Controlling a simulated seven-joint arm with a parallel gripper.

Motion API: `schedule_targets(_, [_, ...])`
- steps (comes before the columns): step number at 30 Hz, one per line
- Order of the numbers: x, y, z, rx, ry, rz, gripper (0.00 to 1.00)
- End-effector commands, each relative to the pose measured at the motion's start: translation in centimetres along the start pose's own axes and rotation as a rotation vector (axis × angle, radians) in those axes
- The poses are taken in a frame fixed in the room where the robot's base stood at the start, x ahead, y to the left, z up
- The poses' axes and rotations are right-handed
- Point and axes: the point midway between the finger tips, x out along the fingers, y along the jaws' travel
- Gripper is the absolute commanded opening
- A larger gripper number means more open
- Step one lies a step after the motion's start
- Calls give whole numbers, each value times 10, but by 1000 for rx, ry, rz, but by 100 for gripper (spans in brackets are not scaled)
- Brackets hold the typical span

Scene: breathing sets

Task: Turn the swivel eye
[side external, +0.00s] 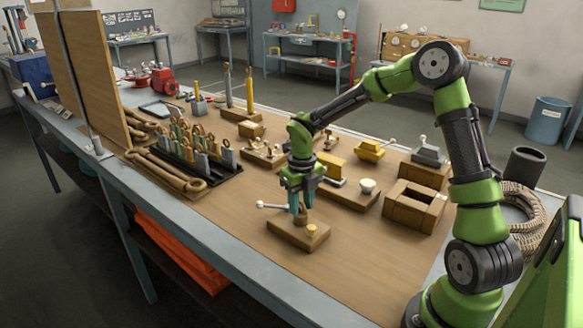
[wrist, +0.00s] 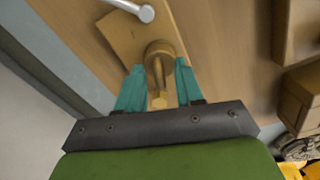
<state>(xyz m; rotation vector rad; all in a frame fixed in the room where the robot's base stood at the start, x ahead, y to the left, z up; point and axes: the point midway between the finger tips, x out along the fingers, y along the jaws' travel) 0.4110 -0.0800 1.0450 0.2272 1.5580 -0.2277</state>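The swivel eye appears to be the brass fitting (wrist: 159,52) on a small wooden block (side external: 289,238). In the wrist view it has a rounded top and a narrower part running down between my fingers. In the side view, a short brass stub (side external: 311,229) shows on the block, with much of the fitting hidden by my fingers. My gripper (side external: 300,210) points down over the block. In the wrist view my gripper (wrist: 160,68) has its teal fingers apart, one on each side of the brass. Contact with it is not clear.
A rod with a white ball end (side external: 262,204) sticks out left of the block. A rack of tools (side external: 195,155) stands to the left, a wooden open box (side external: 413,204) to the right. A board with a white knob (side external: 366,187) lies behind. Bare tabletop lies in front.

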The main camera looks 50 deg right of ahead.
Motion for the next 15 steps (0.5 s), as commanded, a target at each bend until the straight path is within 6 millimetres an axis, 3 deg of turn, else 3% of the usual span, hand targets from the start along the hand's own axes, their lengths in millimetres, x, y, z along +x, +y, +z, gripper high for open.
schedule_targets(8, [-8, 0, 0, 2, 0, 2, 36])
schedule_targets(15, [-42, -1, 1, 4, -1, 3, 36])
